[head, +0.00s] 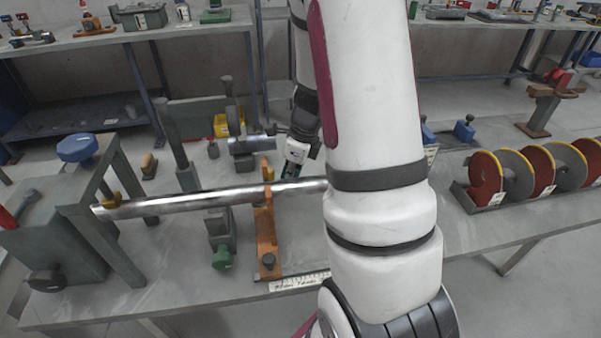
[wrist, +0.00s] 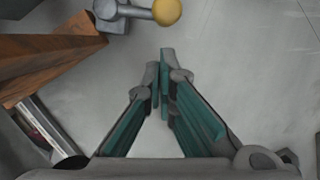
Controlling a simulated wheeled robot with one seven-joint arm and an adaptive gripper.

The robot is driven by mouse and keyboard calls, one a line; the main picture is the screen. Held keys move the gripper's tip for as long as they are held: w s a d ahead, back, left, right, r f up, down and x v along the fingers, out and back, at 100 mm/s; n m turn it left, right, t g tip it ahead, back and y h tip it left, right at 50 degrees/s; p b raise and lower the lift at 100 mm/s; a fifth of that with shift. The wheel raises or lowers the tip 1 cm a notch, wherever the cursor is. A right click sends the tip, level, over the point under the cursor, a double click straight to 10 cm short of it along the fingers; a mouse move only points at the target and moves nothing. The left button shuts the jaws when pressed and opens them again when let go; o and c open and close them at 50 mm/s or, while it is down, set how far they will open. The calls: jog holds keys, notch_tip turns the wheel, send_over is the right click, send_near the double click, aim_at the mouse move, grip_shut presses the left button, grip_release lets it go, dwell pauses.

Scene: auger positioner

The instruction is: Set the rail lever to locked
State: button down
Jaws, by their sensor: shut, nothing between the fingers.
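In the wrist view a grey lever with a yellow ball knob (wrist: 166,11) shows at the top edge, beyond my fingertips. It looks like the rail lever, but its markings and its locked or unlocked state cannot be read. My gripper (wrist: 165,62) is shut and empty, pointing at the bare bench top, apart from the knob. In the head view my gripper (head: 286,172) is behind the long metal bar, beside the orange upright support (head: 266,238). That orange support also shows at the left of the wrist view (wrist: 55,55).
A long metal bar (head: 180,203) runs across the bench, over the orange support. A printed strip (head: 298,283) lies at the bench's front. A red and grey auger (head: 535,172) stands at the right. A green-grey machine (head: 55,225) stands at the left.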

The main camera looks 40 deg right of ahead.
jog(key=shift+w+a, duration=0.3)
jog(key=shift+w, duration=0.3)
jog(key=shift+w+d+n, duration=0.15)
jog(key=shift+w+n, duration=0.4)
jog(key=shift+n, duration=0.35)
jog(key=shift+w+n+y, duration=0.3)
jog(key=shift+w+n, duration=0.4)
jog(key=shift+n, duration=0.3)
jog(key=shift+w+a+n+g+y, duration=0.15)
jog(key=shift+w+n+g, duration=0.2)
jog(key=shift+w+n, duration=0.45)
jog(key=shift+w+a+n+g+y, duration=0.15)
jog(key=shift+w+n+g, duration=0.25)
jog(key=shift+n, duration=0.7)
jog(key=shift+d, duration=0.1)
